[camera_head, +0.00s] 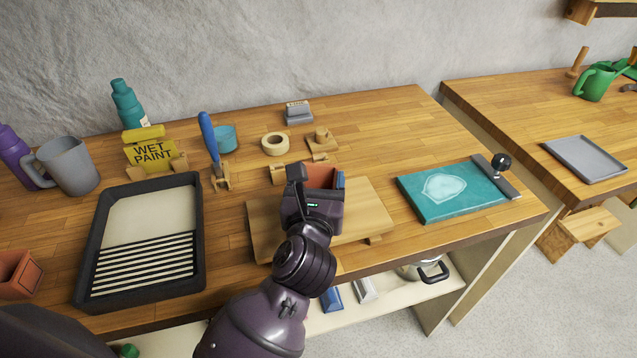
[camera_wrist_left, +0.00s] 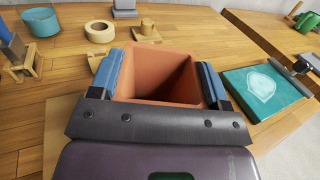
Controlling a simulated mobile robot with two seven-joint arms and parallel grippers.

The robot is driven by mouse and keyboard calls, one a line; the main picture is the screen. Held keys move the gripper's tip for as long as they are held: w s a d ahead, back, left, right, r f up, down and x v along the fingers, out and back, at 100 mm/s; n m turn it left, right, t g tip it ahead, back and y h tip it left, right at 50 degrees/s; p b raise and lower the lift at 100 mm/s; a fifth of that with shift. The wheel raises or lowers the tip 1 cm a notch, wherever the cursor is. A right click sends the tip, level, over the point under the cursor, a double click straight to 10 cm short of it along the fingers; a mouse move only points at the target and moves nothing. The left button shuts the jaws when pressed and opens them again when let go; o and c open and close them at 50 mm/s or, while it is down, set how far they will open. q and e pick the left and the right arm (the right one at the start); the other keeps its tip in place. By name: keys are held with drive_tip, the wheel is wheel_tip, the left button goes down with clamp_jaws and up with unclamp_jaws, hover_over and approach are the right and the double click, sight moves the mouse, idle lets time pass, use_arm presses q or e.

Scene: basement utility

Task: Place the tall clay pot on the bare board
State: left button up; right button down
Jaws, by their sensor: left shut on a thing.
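A square-mouthed terracotta clay pot (camera_head: 322,175) is held upright in my left gripper (camera_head: 315,184), over the middle of the bare wooden board (camera_head: 372,212). In the left wrist view the pot (camera_wrist_left: 140,62) sits between the two blue finger pads, its open, empty mouth facing the camera. The gripper is shut on it from both sides. The pot's base is hidden by the gripper, so I cannot tell whether it touches the board. A second terracotta pot (camera_head: 18,275) stands at the far left. My right gripper is not in view.
Right of the board lies a teal board with a pale emblem (camera_head: 445,190). Left is a black-rimmed tray with slats (camera_head: 200,262). Behind are a tape roll (camera_head: 275,144), a teal cup (camera_head: 224,138), a blue-handled tool (camera_head: 209,138) and a wet paint sign (camera_head: 152,152).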

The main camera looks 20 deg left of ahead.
use_arm(q)
drive_tip(key=shift+f, duration=0.2)
drive_tip(key=o, duration=1)
drive_tip(key=shift+r, duration=0.25)
drive_tip(key=s+d+b, duration=0.1)
drive_tip(key=s+d, duration=0.1)
drive_tip(key=s, duration=0.9)
drive_tip(key=shift+s+d, duration=0.25)
drive_tip(key=shift+s, duration=0.15)
drive_tip(key=shift+f, duration=0.15)
